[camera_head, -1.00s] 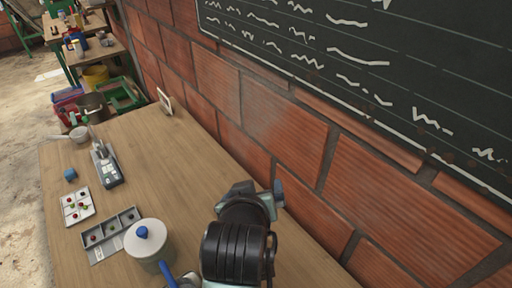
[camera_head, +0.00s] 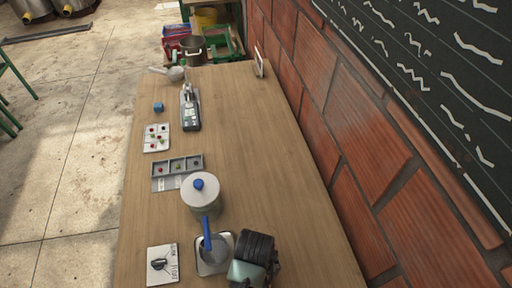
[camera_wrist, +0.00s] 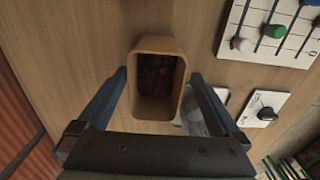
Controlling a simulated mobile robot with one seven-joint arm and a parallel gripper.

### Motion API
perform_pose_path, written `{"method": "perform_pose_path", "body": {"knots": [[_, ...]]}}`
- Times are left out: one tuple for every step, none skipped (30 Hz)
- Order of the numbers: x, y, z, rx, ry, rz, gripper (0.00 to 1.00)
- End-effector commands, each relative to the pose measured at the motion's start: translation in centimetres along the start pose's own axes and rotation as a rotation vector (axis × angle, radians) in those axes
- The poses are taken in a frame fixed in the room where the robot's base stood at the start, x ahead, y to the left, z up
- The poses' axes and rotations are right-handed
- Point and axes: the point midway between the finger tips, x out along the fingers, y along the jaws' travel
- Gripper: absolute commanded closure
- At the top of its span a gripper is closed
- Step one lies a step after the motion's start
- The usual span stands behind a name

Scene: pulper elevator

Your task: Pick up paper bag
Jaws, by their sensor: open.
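The paper bag (camera_wrist: 143,44) is a tan, open-topped container with dark red contents, seen from above in the wrist view. It stands on the wooden surface. My gripper (camera_wrist: 158,76) is open, with one finger on each side of the bag. Visible gaps at the fingertips suggest it is not clamped; contact lower down is hard to tell. In the head view my dark arm is at the bottom, and I cannot make out the bag there.
A brick wall (camera_head: 310,130) borders the right.

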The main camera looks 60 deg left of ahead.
Motion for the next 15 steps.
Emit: {"method": "perform_pose_path", "body": {"knots": [[0.3, 0.0, -0.1, 0.0, 0.0, 0.0, 0.0], [0.5, 0.1, -0.1, -0.001, 0.0, 0.0, 0.0], [1.0, 0.1, -0.2, -0.001, -0.001, -0.001, 0.0], [1.4, 0.1, -0.3, -0.001, -0.001, -0.001, 0.0], [1.7, 0.2, -0.4, -0.001, -0.002, -0.001, 0.0], [2.2, 0.3, -0.5, -0.001, -0.001, -0.001, 0.0], [2.6, 0.3, -0.6, 0.0, -0.001, -0.001, 0.0], [2.9, 0.4, -0.7, -0.001, 0.0, 0.0, 0.0], [3.6, 0.3, -0.6, -0.001, -0.002, -0.001, 0.0], [3.9, 0.3, -0.6, -0.001, 0.0, 0.0, 0.0], [4.2, 0.3, -0.6, -0.001, -0.001, -0.001, 0.0], [4.5, 0.3, -0.6, 0.0, 0.0, 0.0, 0.0], [4.7, 0.3, -0.6, 0.0, 0.001, 0.0, 0.0], [4.9, 0.3, -0.6, 0.0, 0.001, 0.0, 0.0], [5.0, 0.3, -0.6, 0.0, 0.001, 0.001, 0.0]]}}
